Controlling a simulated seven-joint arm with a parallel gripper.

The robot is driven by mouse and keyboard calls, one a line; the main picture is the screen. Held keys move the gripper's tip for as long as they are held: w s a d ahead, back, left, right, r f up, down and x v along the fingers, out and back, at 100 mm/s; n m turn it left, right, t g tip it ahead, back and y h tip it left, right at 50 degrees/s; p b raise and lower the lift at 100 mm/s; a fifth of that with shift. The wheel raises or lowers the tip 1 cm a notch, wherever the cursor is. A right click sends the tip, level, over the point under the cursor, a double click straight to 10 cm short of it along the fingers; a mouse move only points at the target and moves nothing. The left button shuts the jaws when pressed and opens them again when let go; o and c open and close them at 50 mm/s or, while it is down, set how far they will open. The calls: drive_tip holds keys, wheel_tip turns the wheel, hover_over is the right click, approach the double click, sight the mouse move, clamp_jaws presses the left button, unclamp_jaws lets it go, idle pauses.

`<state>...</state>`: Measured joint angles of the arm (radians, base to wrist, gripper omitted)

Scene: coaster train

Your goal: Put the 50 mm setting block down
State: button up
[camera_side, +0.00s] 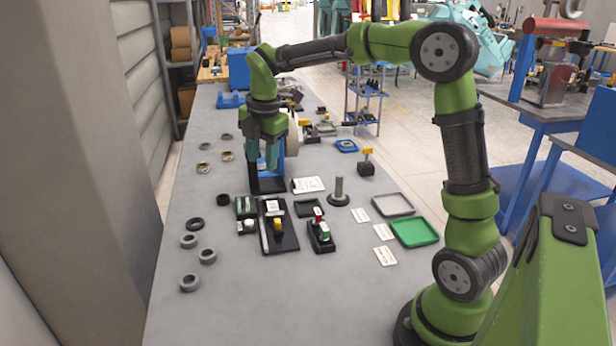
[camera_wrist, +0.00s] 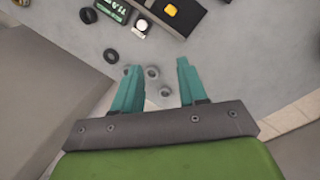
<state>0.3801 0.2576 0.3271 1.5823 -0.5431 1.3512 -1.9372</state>
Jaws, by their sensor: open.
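In the wrist view, the gap between my fingertips (camera_wrist: 158,67) shows nothing held, only bare table and small rings far below. I cannot pick out the 50 mm setting block for certain; no size marking is readable. The plate's yellow piece also shows in the wrist view (camera_wrist: 171,10).
Several grey rings (camera_side: 189,282) and a black ring (camera_side: 194,224) lie along the left. The front table is clear.

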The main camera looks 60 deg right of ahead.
drive_tip(key=s+a+m+t+y, duration=0.1)
drive_tip(key=s+a+m, duration=0.3)
drive_tip(key=s+m, duration=0.6)
drive_tip(key=s+a+r+m+t+y, duration=0.1)
drive_tip(key=s+a+m+t, duration=0.3)
drive_tip(key=s+m, duration=0.6)
drive_tip(key=shift+s+a+r+m+y, duration=0.2)
drive_tip(key=shift+a+m+y, duration=0.3)
drive_tip(key=shift+a+m, duration=0.3)
